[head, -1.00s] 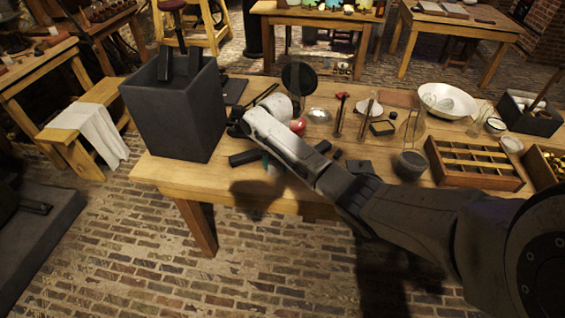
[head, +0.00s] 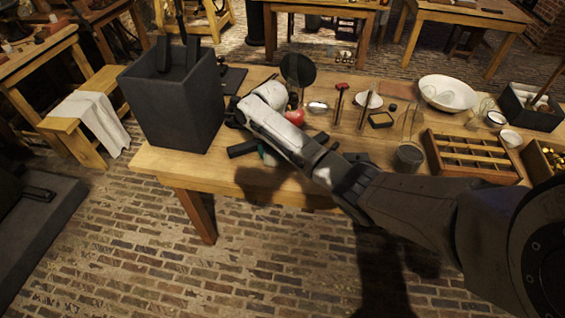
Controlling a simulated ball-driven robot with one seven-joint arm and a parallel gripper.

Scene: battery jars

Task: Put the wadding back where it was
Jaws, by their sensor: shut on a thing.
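My gripper (head: 234,115) is the dark end of my arm, low over the table's left part, just right of the tall dark box. My pale wrist covers most of it. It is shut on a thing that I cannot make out. No wadding can be told for sure; it may be hidden at the gripper. A white bowl (head: 462,97) stands at the table's back right, with a small pale shape in it that I cannot identify.
The tall dark box (head: 175,118) stands on the wooden table (head: 180,165) at the left. A red round thing (head: 294,116), a glass jar (head: 409,153) and a compartmented wooden tray (head: 470,160) lie to the right of my wrist. The table's front left edge is mostly bare.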

